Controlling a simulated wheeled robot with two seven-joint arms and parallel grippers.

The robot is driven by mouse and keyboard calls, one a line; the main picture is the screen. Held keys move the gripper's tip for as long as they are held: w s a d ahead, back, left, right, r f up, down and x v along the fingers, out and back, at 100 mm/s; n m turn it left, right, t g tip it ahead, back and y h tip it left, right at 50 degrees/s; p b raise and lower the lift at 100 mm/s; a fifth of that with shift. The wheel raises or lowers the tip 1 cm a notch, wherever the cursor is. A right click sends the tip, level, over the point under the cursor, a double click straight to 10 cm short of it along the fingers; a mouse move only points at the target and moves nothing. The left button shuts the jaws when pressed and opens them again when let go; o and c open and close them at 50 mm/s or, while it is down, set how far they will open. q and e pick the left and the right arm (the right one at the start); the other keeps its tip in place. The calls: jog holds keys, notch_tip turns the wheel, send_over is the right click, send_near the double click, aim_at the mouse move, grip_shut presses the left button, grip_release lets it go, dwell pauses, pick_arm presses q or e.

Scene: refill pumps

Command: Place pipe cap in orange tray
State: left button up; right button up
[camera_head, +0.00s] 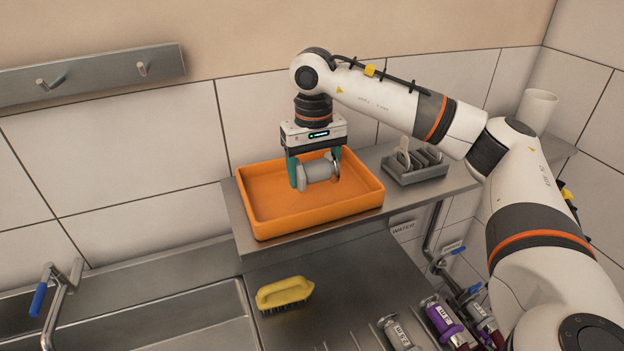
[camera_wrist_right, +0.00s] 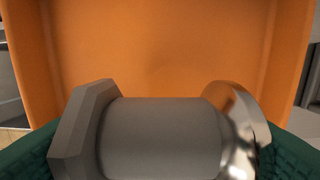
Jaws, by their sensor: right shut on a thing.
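The pipe cap (camera_head: 318,173) is a grey cylinder with a hexagonal flange at one end and a shiny metal disc at the other. My right gripper (camera_head: 315,172) is shut on it, with green fingers at its two ends. In the head view it appears within the outline of the orange tray (camera_head: 268,231). In the right wrist view the pipe cap (camera_wrist_right: 160,138) lies sideways between the fingers, with the tray's orange floor (camera_wrist_right: 155,45) behind it. I cannot tell whether the cap touches the tray floor. My left gripper is not in view.
The tray sits on a metal shelf (camera_head: 410,208). A grey rack (camera_head: 415,168) stands right of it. A yellow brush (camera_head: 284,293) lies on the lower counter near the sink (camera_head: 190,320). Several dispensers (camera_head: 440,322) line the front right. A white cup (camera_head: 536,108) stands at the back right.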

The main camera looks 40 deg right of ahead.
aim_at(312, 199)
jog(key=f, duration=0.2)
jog(key=f+p, duration=0.1)
jog(key=f, duration=0.1)
jog(key=shift+w, duration=0.4)
jog(key=shift+s+f, duration=0.1)
jog(key=shift+s, duration=0.05)
jog(key=shift+f, duration=0.2)
jog(key=o, duration=1.1)
jog(key=shift+a, duration=0.1)
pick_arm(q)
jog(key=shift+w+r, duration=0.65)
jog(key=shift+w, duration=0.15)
pick_arm(e)
jog(key=shift+r, duration=0.1)
